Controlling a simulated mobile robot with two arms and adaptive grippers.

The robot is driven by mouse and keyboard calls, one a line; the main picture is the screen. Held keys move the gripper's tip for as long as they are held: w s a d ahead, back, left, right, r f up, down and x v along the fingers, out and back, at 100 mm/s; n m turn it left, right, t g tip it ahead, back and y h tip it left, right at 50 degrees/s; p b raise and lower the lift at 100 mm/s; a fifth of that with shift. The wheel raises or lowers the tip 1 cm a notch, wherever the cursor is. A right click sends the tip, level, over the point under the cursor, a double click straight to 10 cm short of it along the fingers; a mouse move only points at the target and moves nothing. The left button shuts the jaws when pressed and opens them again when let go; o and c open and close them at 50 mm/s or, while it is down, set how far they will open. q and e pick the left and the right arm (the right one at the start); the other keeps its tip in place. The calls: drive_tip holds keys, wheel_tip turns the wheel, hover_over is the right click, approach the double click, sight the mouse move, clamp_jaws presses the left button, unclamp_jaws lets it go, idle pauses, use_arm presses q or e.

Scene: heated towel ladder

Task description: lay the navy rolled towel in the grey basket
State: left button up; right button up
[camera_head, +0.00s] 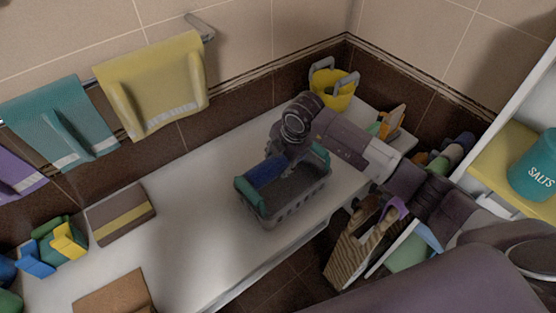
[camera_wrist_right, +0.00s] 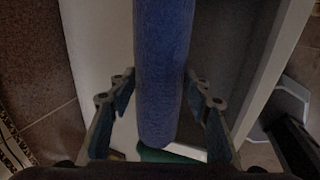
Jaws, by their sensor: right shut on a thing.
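The navy rolled towel (camera_head: 266,170) is at the left part of the grey basket (camera_head: 290,206), which stands on the white bench. In the head view I cannot tell whether the towel touches the basket. My right gripper (camera_head: 285,152) is over the basket, reaching in from the right, with its fingers mostly hidden. In the right wrist view, the navy towel (camera_wrist_right: 163,70) runs lengthwise between the fingers of my right gripper (camera_wrist_right: 163,90), which is shut on it. Teal pieces (camera_head: 249,191) show at the basket's left and right ends. My left gripper is out of view.
A yellow bucket (camera_head: 333,86) stands behind the basket. A brown box with a yellow stripe (camera_head: 121,214) and colored blocks (camera_head: 58,246) are on the left. Towels hang on the wall rail, including a yellow one (camera_head: 155,85). The bench (camera_head: 190,205) is clear left of the basket.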

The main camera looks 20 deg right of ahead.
drive_tip(key=o, duration=1.5)
drive_tip(key=v, duration=1.2)
drive_tip(key=shift+r, duration=0.1)
